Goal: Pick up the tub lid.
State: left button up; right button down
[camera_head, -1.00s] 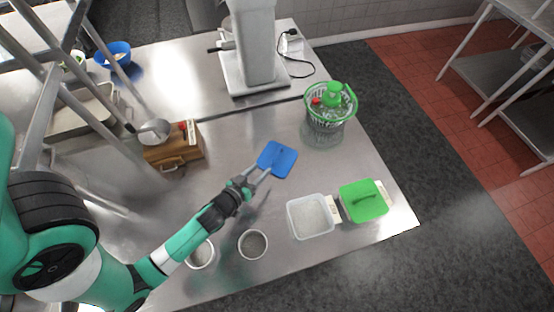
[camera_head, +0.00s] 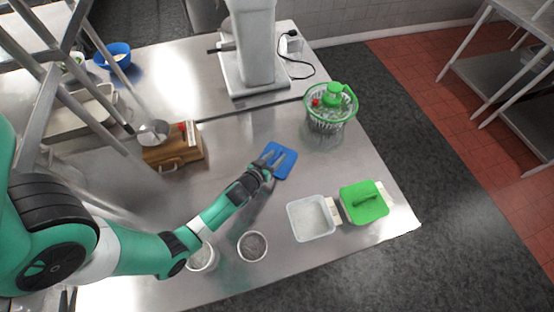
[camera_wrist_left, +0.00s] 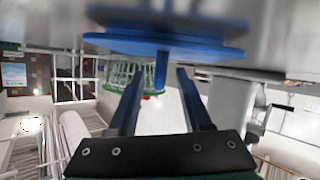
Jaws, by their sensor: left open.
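A blue lid (camera_head: 287,169) lies flat on the steel table in the head view. In the left wrist view the blue lid (camera_wrist_left: 200,43) shows edge-on, with a short upright handle (camera_wrist_left: 161,72). My left gripper (camera_head: 276,160) is over the lid and open. In the left wrist view its two fingers (camera_wrist_left: 160,74) stand on either side of the handle, with gaps visible. A white tub (camera_head: 311,218) with pale contents stands open nearer the front. A green lid (camera_head: 366,207) sits on another tub to its right. My right gripper is not recognisable in these views.
A salad spinner (camera_head: 330,105) stands behind right of the blue lid. A wooden box (camera_head: 175,153) is to the left. Two small bowls, one of them here (camera_head: 252,246), stand near the front edge. A white appliance (camera_head: 255,60) is at the back. The table around the lid is clear.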

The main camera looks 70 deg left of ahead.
pick_arm(q)
grip_shut()
jog(key=shift+r, duration=0.15)
jog(key=shift+r+p, duration=0.3)
jog(key=r+p, duration=0.1)
jog(key=r, duration=0.1)
jog(key=s+r+p, duration=0.1)
jog(key=r+p, duration=0.1)
jog(key=shift+d+r, duration=0.2)
jog(key=s+d+r+p, duration=0.1)
jog(key=s+d+r, duration=0.1)
jog(key=s+r, duration=0.2)
jog(key=s+d+r+p, duration=0.1)
jog(key=s+d+r, duration=0.1)
jog(key=s, duration=0.6)
jog(key=shift+d+r+p, duration=0.35)
jog(key=shift+d+r, duration=0.05)
jog(key=shift+r, duration=0.5)
jog(key=shift+f, duration=0.15)
